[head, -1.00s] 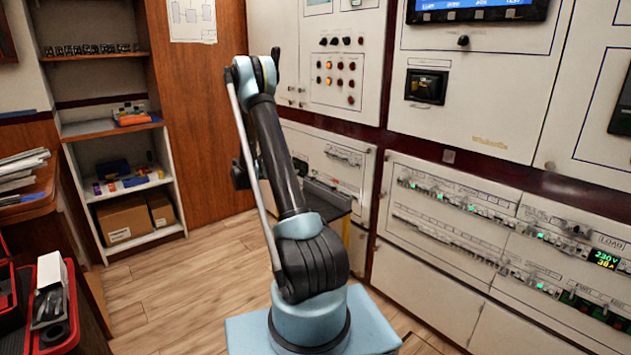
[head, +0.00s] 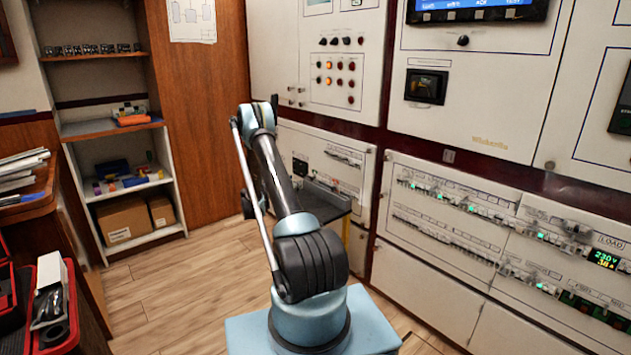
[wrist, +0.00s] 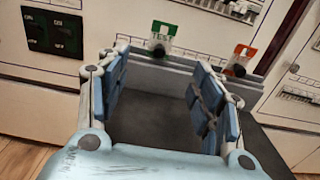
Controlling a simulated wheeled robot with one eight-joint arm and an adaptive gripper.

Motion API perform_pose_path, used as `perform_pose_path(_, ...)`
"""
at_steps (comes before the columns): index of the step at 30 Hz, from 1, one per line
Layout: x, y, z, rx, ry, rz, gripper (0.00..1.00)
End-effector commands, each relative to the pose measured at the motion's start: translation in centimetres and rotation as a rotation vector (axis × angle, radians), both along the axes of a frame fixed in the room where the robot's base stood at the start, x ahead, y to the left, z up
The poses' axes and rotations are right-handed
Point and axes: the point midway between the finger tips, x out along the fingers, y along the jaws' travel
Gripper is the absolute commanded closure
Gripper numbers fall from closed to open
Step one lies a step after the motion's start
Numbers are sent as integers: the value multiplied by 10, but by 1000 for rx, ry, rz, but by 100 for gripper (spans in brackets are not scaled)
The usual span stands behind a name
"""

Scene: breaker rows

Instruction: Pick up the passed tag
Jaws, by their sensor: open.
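In the wrist view, a green and white tag (wrist: 162,34) with lettering like "TEST" stands at the far edge of a dark tray (wrist: 265,150). A dark round piece shows at its foot. It is probably the passed tag, but its full wording is too small to read. An orange and white tag (wrist: 239,58) stands farther right along the same edge. My gripper (wrist: 160,76) is open and empty above the tray, with its blue-padded fingers spread. The green tag is beyond the fingertips, roughly between them; the orange tag is outside the right finger.
The dark tray (head: 328,203) shows behind my arm in the head view, in front of white breaker panels (head: 480,215). Open shelves (head: 122,188) with boxes stand at the left. A red toolbox (head: 58,342) is at lower left. The wooden floor (head: 185,285) between is clear.

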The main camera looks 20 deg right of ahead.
Motion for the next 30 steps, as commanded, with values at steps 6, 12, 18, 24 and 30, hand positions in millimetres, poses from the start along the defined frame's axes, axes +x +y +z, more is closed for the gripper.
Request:
perform_pose_path(6,13,-38,0,0,-1,-2,40)
perform_pose_path(12,22,-62,0,1,-1,-1,40)
perform_pose_path(18,26,-70,0,1,-1,0,40)
perform_pose_path(24,31,-87,-2,1,-1,-1,40)
perform_pose_path(30,41,-112,-3,1,-1,-1,40)
